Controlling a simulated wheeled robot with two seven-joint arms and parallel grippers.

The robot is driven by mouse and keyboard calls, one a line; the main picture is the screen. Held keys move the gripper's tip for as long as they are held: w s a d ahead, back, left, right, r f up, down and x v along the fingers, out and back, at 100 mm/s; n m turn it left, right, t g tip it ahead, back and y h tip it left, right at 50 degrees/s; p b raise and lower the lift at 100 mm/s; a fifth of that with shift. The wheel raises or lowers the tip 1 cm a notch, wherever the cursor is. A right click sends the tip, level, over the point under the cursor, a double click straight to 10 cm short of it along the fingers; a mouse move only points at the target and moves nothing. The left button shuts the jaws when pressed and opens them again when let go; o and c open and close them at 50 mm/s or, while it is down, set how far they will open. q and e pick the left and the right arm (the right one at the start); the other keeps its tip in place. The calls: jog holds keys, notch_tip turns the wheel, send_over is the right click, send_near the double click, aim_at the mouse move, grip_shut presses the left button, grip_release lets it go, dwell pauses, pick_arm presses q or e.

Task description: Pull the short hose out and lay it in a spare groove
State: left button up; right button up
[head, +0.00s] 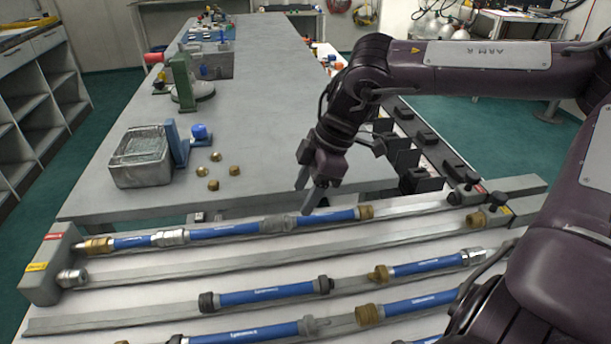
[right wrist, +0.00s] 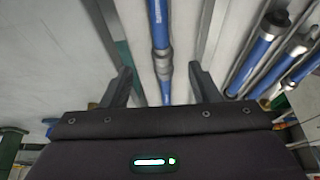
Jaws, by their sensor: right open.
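A line of blue hoses lies in the back groove of the panel. It has a short blue piece (head: 132,241) at the left, a longer blue hose (head: 225,230), a grey coupling (head: 283,222) and another short blue piece (head: 335,216) with a brass end at the right. I cannot tell which piece is the short hose. The groove in front (head: 200,265) looks empty along its visible length. My right gripper (head: 307,199) is open above the line near the grey coupling. In the right wrist view the coupling (right wrist: 163,65) shows between the open fingers (right wrist: 160,68). My left gripper is out of view.
More blue hoses (head: 265,295) lie in the front grooves. A grey end block (head: 52,265) stands at the left, and brass and black fittings (head: 477,220) at the right. Behind are a metal box (head: 141,160) and several brass pieces on the grey table (head: 270,110).

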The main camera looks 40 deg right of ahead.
aim_at(294, 218)
jog(key=x, duration=0.6)
jog(key=shift+s+f+b, duration=0.1)
jog(key=shift+s+b, duration=0.05)
jog(key=shift+b, duration=0.25)
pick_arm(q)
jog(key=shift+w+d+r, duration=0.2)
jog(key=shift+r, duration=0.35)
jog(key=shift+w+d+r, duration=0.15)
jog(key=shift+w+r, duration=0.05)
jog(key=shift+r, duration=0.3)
pick_arm(e)
jog(key=shift+a+f, duration=0.25)
jog(key=shift+f, duration=0.05)
grip_shut()
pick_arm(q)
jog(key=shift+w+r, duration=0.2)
pick_arm(e)
jog(key=shift+d, duration=0.15)
